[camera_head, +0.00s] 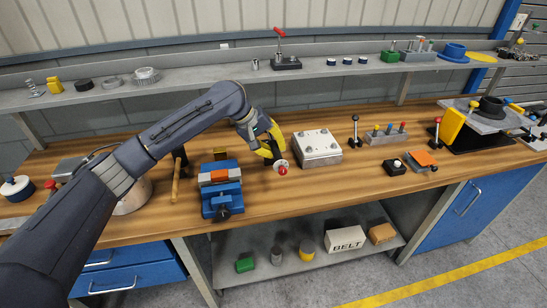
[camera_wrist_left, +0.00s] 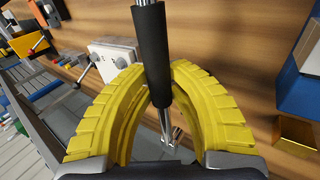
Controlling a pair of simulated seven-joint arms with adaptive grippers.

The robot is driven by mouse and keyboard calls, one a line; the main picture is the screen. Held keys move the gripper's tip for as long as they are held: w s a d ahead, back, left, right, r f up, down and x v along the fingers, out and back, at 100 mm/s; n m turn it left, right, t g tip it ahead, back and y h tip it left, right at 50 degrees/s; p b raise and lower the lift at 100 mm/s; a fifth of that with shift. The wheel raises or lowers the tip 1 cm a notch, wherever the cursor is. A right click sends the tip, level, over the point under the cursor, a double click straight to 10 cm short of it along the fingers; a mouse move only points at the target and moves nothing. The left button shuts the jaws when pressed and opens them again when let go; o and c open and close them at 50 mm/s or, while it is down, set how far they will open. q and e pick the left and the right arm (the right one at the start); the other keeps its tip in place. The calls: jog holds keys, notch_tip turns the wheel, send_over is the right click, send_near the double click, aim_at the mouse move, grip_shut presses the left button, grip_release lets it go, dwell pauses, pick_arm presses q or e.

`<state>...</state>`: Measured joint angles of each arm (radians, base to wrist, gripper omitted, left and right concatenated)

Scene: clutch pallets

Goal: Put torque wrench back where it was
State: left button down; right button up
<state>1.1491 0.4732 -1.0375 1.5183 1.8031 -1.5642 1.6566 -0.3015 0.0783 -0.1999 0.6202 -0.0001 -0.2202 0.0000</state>
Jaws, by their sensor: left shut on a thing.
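My left gripper (camera_head: 268,148) has yellow fingers and is over the wooden bench, between the blue vise and the white-topped block. It is shut on the torque wrench. In the left wrist view the gripper (camera_wrist_left: 160,78) closes around the wrench's black handle (camera_wrist_left: 152,45), and a chrome shaft shows beyond the handle at both ends. In the head view the wrench is mostly hidden by the gripper; a red knob with a pale disc (camera_head: 281,168) shows just below the fingers, and I cannot tell whether it belongs to the wrench. My right gripper is not in view.
The blue vise (camera_head: 221,190) stands close left of the gripper, with a wooden-handled hammer (camera_head: 176,180) beyond it. The white-topped block (camera_head: 317,143) is close right. Lever stands and small fixtures fill the bench further right. A long grey shelf (camera_head: 200,78) runs behind.

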pick_arm(q)
jog(key=shift+f, duration=2.65)
jog(key=c, duration=1.3)
grip_release()
jog(key=shift+f, duration=0.1)
jog(key=shift+r, duration=0.65)
jog(key=v, duration=1.2)
